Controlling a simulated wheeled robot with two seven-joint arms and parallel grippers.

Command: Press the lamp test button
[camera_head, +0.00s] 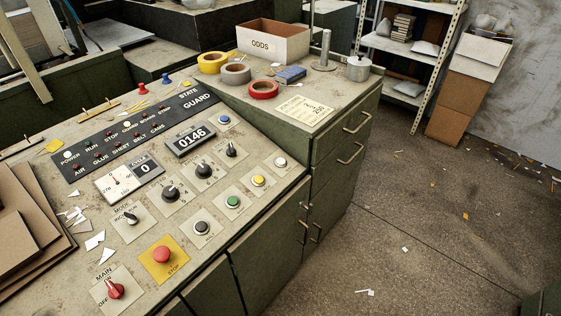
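The sloping control panel (140,240) fills the left and middle of the head view. It carries a blue button (224,119), a white button (281,161), a yellow button (258,180), a green button (232,201) and a black button (201,227). Most of their small labels are too small to read, so I cannot tell which is the lamp test button. A dark strip of indicator lamps (135,137) runs along the panel's back; two lamps look white and the red ones look dark. Neither of my grippers is in view.
A large red stop button (162,254) and red main switch (115,290) sit at the panel's front. Cardboard sheets (30,225) lie at left. Tape rolls (236,74), an ODDS box (273,42) and a metal pot (358,68) stand behind.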

